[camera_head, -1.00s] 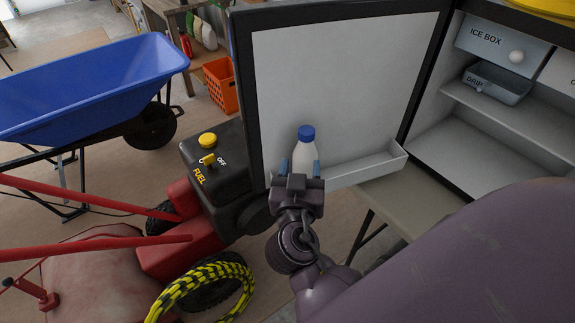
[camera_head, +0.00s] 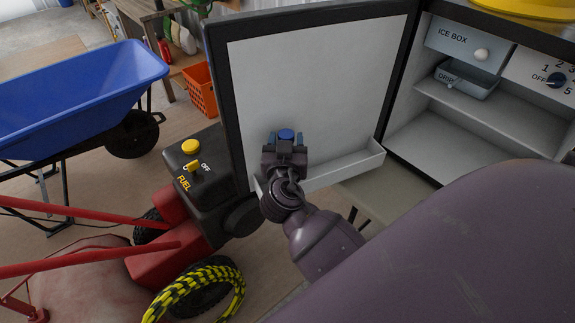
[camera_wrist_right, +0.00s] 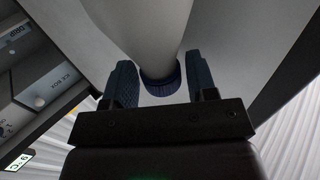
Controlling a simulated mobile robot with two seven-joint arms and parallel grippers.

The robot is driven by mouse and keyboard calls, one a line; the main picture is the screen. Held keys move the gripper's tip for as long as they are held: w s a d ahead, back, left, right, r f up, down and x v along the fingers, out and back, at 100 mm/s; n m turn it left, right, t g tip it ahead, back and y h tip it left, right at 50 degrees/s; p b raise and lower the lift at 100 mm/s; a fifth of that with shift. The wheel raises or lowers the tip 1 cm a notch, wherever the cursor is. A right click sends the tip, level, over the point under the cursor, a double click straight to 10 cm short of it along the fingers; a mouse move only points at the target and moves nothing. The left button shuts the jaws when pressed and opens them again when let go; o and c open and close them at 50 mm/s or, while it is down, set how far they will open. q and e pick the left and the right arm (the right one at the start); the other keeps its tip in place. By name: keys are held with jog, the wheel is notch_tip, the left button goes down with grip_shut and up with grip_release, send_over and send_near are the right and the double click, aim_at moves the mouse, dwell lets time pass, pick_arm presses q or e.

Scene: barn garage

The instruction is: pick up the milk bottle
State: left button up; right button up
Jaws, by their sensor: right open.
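The milk bottle, white with a blue cap (camera_head: 286,134), stands in the shelf on the inside of the open fridge door (camera_head: 310,75). In the head view my right gripper (camera_head: 286,139) covers most of the bottle, and only the cap shows. The right wrist view shows the white bottle (camera_wrist_right: 146,35) and its dark blue cap between my two blue fingers. My right gripper is open, with one finger on each side of the bottle near the cap. Whether the fingers touch it I cannot tell. My left gripper is not in view.
The fridge interior with an ice box (camera_head: 465,48) and a drip tray (camera_head: 467,79) is at the right. A red and black mower with a fuel tank (camera_head: 205,175) stands close left of the door. A blue wheelbarrow (camera_head: 75,95) is farther left.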

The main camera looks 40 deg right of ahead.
jog(key=shift+w+d, duration=0.35)
jog(key=shift+w, duration=0.1)
grip_shut()
jog(key=shift+r, duration=0.1)
jog(key=shift+r, duration=0.1)
